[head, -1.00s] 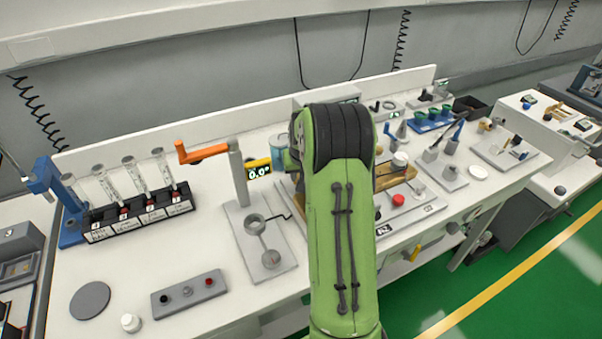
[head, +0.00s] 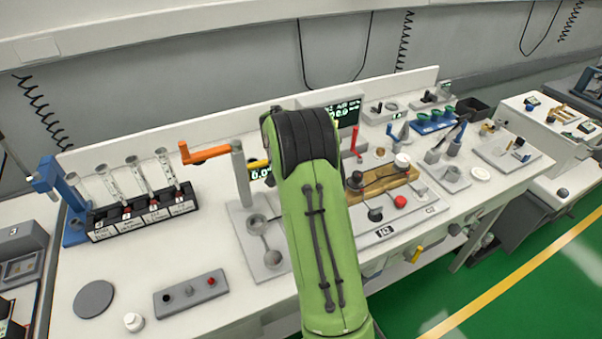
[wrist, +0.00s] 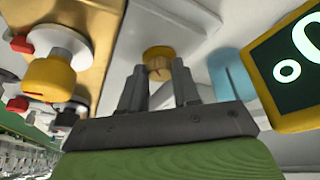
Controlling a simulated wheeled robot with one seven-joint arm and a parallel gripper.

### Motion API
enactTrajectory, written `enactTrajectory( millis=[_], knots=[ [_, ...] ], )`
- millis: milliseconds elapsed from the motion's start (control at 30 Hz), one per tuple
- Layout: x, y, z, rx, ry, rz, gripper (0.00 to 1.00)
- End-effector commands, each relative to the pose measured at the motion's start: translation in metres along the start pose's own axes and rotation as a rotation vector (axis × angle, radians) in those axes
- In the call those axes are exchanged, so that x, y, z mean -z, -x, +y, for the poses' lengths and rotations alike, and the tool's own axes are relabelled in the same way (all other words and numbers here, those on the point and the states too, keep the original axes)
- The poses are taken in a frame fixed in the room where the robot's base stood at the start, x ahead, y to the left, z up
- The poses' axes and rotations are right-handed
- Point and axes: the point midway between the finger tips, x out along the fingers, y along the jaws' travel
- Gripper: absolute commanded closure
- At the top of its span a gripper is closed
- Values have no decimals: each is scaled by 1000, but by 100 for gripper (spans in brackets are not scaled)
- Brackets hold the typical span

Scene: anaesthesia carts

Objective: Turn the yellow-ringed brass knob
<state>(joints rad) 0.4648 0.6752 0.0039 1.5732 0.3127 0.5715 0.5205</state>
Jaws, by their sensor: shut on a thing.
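The yellow-ringed brass knob (wrist: 158,57) shows in the wrist view, just beyond and between my fingertips. My gripper (wrist: 159,75) has one finger on each side of it and is shut on it. The fingers hide part of the knob's sides. A yellow-framed display (wrist: 297,65) to the right reads a large 0 and a degree sign, cut off by the edge. In the head view my green arm hides the knob and my gripper; part of the yellow-framed display (head: 260,172) shows left of the arm.
In the wrist view a yellow-and-white fitting (wrist: 50,78) stands at left, with a blue cylinder (wrist: 230,72) right of the knob. In the head view an orange-handled lever (head: 208,154) stands left of my arm. A wooden block with fittings (head: 385,184) sits to the right.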

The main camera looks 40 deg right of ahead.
Motion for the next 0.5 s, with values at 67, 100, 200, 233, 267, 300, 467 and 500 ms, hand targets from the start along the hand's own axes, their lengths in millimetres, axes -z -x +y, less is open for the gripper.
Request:
enactTrajectory(
  millis=[67,100,200,233,267,300,467,500],
  knots=[
    [0,0,-1,-2,-6,-1,99],
    [0,0,-1,-3,-8,-1,99],
    [0,0,-1,-4,-11,-1,99],
    [0,0,-1,-4,-11,-1,99],
    [0,0,-1,-4,-11,-1,99],
    [0,0,-1,-4,-11,-1,99],
    [0,0,-1,-3,-10,-1,67],
    [0,0,-1,-3,-10,-1,61]
  ],
)
